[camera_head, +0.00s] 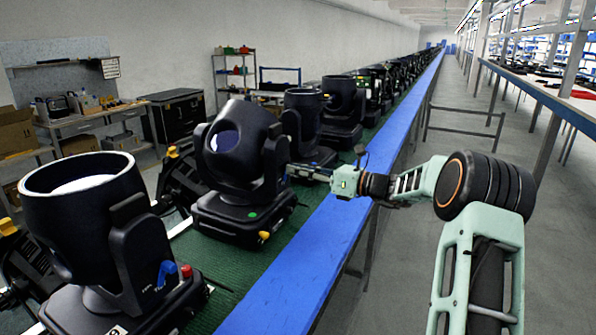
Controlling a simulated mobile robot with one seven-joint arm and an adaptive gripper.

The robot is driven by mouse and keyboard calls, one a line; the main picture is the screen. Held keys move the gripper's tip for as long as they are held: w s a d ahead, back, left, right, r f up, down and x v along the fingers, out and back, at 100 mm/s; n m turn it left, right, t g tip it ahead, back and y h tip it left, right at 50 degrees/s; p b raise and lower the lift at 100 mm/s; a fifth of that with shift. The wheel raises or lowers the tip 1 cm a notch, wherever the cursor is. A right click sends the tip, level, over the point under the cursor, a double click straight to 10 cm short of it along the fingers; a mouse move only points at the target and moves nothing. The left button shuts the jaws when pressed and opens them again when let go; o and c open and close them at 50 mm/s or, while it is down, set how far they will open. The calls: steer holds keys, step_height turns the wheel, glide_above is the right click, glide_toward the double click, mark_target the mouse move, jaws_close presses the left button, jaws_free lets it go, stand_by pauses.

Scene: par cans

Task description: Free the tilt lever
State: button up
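A black moving-head par can (238,150) stands on its base (240,215) on the green belt, its head tilted with the lens facing left. My gripper (294,171) reaches in from the right, its fingertips at or very near the right side of this par can's yoke. I cannot tell whether they touch it. A tilt lever on that side is not clearly visible; the fingers or yoke may hide it. The fingers are too small to show whether they are open or shut. A nearer par can (85,215) at left points upward and has a blue lever (168,273) and a red knob (186,271).
More par cans (304,115) line the belt (262,262) into the distance. A blue rail (318,250) runs along the belt's right edge, beneath my arm. Workbenches and a black case (176,115) stand at left. The grey aisle at right is open, with shelving beyond.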

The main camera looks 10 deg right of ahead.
mark_target(281, 172)
jaws_close()
steer(key=shift+n+b, duration=0.3)
steer(key=shift+b, duration=0.05)
steer(key=n+b, duration=0.1)
steer(key=b, duration=0.1)
steer(key=s+n+b, duration=0.1)
steer(key=n+b, duration=0.1)
steer(key=a+n+b, duration=0.1)
steer(key=n+b, duration=0.1)
steer(key=shift+s+f, duration=0.1)
steer(key=shift+s, duration=0.05)
steer(key=n+b, duration=0.1)
steer(key=b, duration=0.1)
steer(key=n+b, duration=0.2)
steer(key=s+n+b, duration=0.1)
steer(key=n+b, duration=0.1)
steer(key=shift+a, duration=0.35)
steer(key=shift+s+n+b, duration=0.15)
steer(key=shift+n+b, duration=0.3)
steer(key=shift+n, duration=0.25)
